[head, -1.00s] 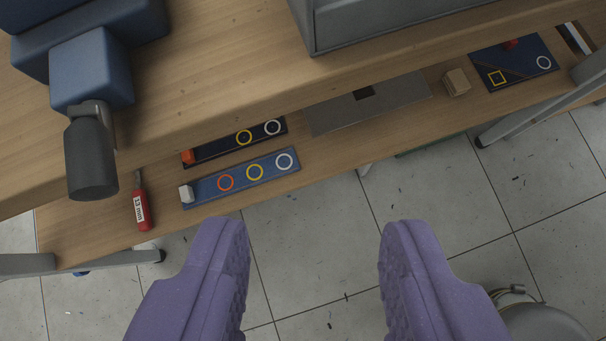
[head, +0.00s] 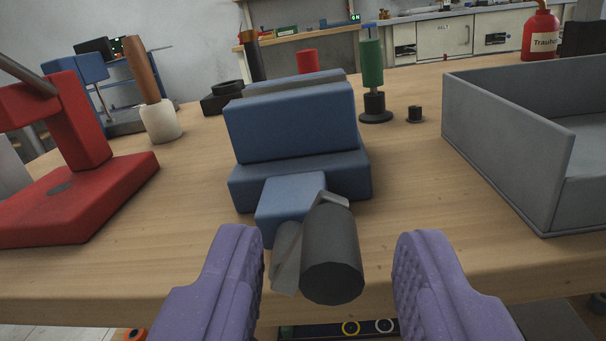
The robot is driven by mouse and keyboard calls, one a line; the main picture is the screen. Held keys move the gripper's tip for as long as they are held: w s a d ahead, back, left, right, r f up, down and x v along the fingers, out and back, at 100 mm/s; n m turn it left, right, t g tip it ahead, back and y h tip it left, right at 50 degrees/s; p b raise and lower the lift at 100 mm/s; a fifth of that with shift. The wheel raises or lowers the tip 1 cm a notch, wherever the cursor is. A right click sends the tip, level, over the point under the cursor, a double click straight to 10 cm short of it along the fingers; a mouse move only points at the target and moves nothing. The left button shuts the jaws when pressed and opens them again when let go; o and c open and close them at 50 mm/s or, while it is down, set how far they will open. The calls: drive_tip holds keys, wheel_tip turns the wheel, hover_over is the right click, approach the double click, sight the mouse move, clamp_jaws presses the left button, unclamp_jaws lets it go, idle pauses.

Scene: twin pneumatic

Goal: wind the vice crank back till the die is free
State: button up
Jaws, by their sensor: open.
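The blue vice (head: 290,125) stands on the wooden bench in the middle of the view, its block-shaped end towards me. Its crank has a dark grey cylindrical grip (head: 332,262) and a lighter grey arm, at the vice's near end by the bench's front edge. My gripper (head: 328,236) is open, with two purple fingers. The crank grip shows between the fingers in the picture, and neither finger visibly touches it. A grey strip (head: 300,85) shows behind the vice's front jaw. I cannot make out the die for certain; the front jaw hides what lies between the jaws.
A grey open bin (head: 500,155) stands to the right, and a red press-like stand (head: 85,195) to the left. A mallet (head: 158,115), a green-handled tool (head: 372,70) and a red can (head: 541,35) stand farther back. Bare bench top lies on both sides of the vice.

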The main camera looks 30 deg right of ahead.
drive_tip(key=shift+x, duration=1.3)
clamp_jaws()
drive_tip(key=shift+f+n+b, duration=0.15)
drive_tip(key=shift+n+b, duration=0.15)
drive_tip(key=shift+b, duration=0.25)
